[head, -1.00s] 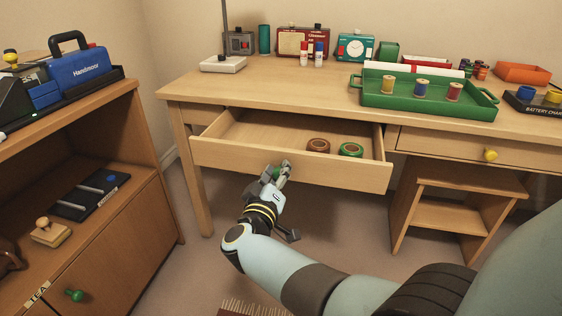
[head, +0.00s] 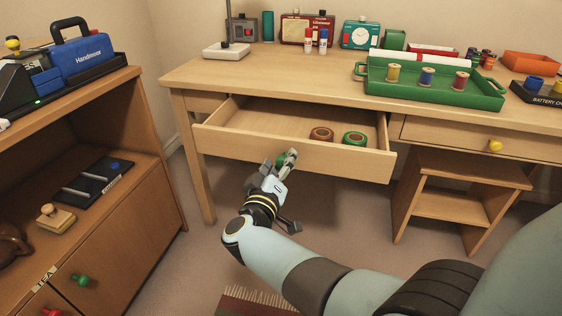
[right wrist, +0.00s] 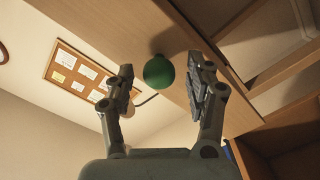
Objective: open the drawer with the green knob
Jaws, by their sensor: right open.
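The desk's left drawer (head: 345,163) is pulled well out, with its inside showing. Its green knob (right wrist: 158,72) sits on the drawer front and shows in the right wrist view between the two fingers. In the head view the knob is mostly hidden by the gripper. My right gripper (head: 280,163) is open, with its fingers on either side of the knob; in the right wrist view (right wrist: 165,85) a gap shows between the knob and each finger. My left gripper is not in view.
Two tape rolls, brown (head: 321,134) and green (head: 355,138), lie in the drawer. A closed drawer with a yellow knob (head: 494,145) is at the right. A cabinet (head: 125,235) stands at the left; its door has another green knob (head: 80,280).

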